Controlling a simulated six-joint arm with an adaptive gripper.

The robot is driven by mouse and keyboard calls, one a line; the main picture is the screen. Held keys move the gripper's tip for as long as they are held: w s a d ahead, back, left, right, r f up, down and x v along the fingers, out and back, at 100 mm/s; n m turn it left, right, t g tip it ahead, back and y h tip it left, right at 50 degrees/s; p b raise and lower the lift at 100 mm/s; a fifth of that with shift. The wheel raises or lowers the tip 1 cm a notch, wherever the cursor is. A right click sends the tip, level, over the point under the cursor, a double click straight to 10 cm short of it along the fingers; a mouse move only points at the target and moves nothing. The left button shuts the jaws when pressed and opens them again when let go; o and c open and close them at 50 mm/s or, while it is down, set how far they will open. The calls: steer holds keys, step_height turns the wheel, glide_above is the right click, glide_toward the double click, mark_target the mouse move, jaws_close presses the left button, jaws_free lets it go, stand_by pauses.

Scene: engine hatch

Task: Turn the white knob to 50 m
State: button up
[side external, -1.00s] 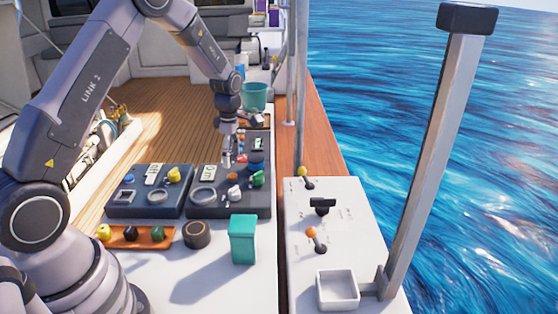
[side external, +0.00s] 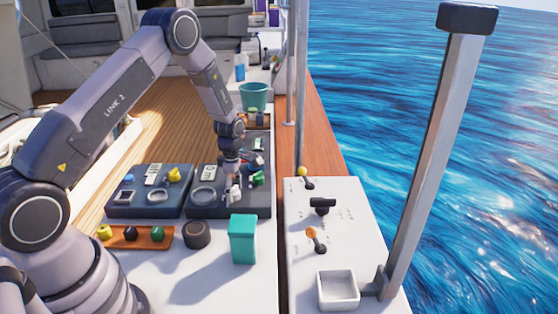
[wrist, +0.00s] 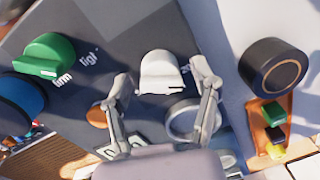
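The white knob (wrist: 160,70) is on the dark right-hand panel (side external: 262,200). In the wrist view it lies between and slightly beyond my gripper's two spread fingertips. My gripper (wrist: 163,80) is open, with one finger on each side of the knob and visible gaps. In the side view my gripper (side external: 233,184) points down over the panel and partly hides the knob. I cannot read a 50 m mark or the knob's setting.
A green knob (wrist: 48,57), a blue knob (wrist: 18,98), an orange button (wrist: 97,116) and a grey ring (wrist: 181,120) share the panel. A dark round puck (wrist: 273,67) and an orange tray (wrist: 262,128) lie beside it.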

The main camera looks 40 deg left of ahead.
steer(key=c, duration=1)
